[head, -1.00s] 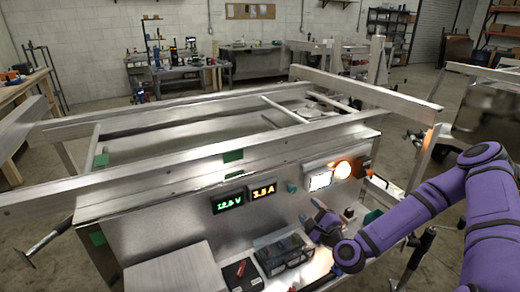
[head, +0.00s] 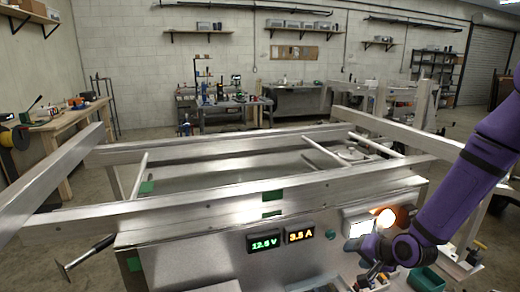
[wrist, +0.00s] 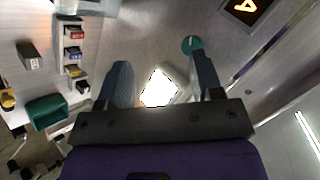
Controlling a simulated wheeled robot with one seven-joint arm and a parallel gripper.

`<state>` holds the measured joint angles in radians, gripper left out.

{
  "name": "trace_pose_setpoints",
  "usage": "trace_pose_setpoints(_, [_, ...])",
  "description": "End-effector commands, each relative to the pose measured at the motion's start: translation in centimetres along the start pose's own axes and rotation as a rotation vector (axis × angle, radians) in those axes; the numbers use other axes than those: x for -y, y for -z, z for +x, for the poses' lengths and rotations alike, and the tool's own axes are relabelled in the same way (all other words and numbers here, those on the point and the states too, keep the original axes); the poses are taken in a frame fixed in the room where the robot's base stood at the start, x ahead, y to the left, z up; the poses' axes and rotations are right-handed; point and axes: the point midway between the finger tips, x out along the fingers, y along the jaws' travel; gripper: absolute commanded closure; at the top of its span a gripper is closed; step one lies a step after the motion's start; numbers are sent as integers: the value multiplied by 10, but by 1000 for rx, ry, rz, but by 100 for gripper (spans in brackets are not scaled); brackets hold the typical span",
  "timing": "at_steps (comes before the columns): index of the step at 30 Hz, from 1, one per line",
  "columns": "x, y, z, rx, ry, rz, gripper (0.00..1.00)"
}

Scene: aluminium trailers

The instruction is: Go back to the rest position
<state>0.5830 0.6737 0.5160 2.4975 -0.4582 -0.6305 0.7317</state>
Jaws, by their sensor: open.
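My gripper (wrist: 160,85) is open and empty in the wrist view, its two dark fingers spread apart. Between and beyond the fingers is a bright white lit panel (wrist: 158,92) on the metal front. A round teal knob (wrist: 191,44) shows by the tip of the right finger. In the head view my purple arm comes in from the right, and my gripper (head: 368,276) is low at the trailer's front panel, partly hidden by the wrist.
The aluminium trailer (head: 210,218) fills the middle, with a voltage display (head: 264,243), a current display (head: 300,234) and a glowing orange lamp (head: 386,218). A green bin (head: 427,280) sits below the arm. In the wrist view, several small coloured-label blocks (wrist: 73,54) stand at left.

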Motion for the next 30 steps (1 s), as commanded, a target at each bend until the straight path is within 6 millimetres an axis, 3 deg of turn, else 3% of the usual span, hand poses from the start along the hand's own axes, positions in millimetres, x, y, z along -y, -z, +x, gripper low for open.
trace_pose_setpoints(15, [42, 41, -106, 1, -369, -375, 40])
trace_pose_setpoints(22, [68, 44, -166, 1, -484, -465, 40])
trace_pose_setpoints(30, [99, 30, -241, 12, -563, -528, 40])
